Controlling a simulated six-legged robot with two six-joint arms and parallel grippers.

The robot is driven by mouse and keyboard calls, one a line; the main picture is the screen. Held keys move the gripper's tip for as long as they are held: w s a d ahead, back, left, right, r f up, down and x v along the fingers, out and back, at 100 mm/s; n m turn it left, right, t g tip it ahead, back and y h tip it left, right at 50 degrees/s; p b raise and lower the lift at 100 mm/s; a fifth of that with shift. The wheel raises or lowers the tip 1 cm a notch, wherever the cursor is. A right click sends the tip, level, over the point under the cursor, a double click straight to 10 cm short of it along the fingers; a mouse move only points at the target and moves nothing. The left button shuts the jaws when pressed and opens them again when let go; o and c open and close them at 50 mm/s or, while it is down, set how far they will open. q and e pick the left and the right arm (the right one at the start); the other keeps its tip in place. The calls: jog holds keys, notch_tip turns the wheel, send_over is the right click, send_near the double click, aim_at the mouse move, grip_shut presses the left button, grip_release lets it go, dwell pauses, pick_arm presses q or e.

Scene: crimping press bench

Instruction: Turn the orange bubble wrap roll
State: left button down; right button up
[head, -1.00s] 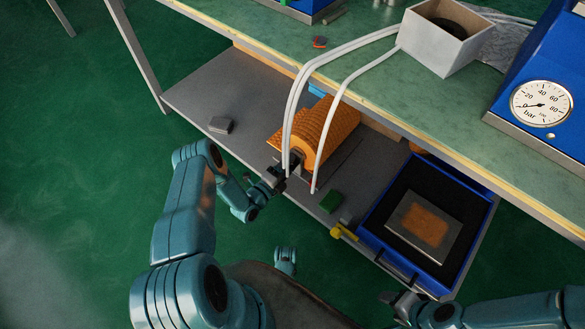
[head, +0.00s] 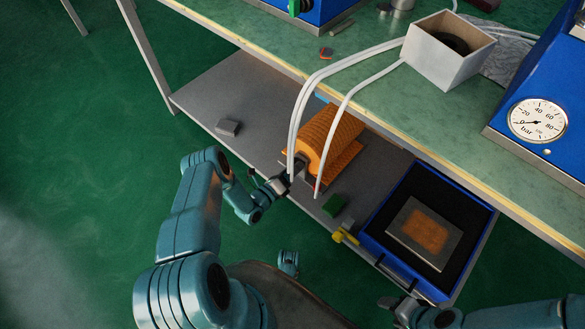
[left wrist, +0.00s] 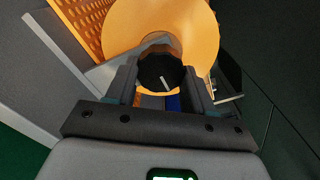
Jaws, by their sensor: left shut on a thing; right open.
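The orange bubble wrap roll (head: 330,134) lies on the lower shelf under the bench, partly behind white hoses. A dimpled flap of wrap (head: 343,163) shows on its right side. In the left wrist view the roll's smooth orange end face (left wrist: 120,22) fills the top, with dimpled wrap (left wrist: 85,22) at upper left. My left gripper (head: 287,180) is at the roll's near end. In the wrist view its fingers (left wrist: 161,85) are shut on a black round knob (left wrist: 158,70) at the centre of that end. My right gripper (head: 392,302) is open and empty at the lower right, away from the roll.
White hoses (head: 303,95) hang from the bench top close to my left gripper. A blue tray (head: 376,212) holding a metal plate stands right on the shelf. A green block (head: 334,205), yellow clamp (head: 345,236) and grey block (head: 228,128) are nearby. The shelf's left part is mostly clear.

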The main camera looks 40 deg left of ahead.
pick_arm(q)
jog(key=shift+m, duration=0.4)
jog(key=shift+c, duration=2.1)
grip_release()
jog(key=s+a+p, duration=0.1)
jog(key=s+p, duration=0.3)
jog(key=s, duration=1.2)
jog(key=shift+s+p, duration=0.15)
jog(key=shift+p, duration=0.15)
jog(key=shift+a, duration=0.1)
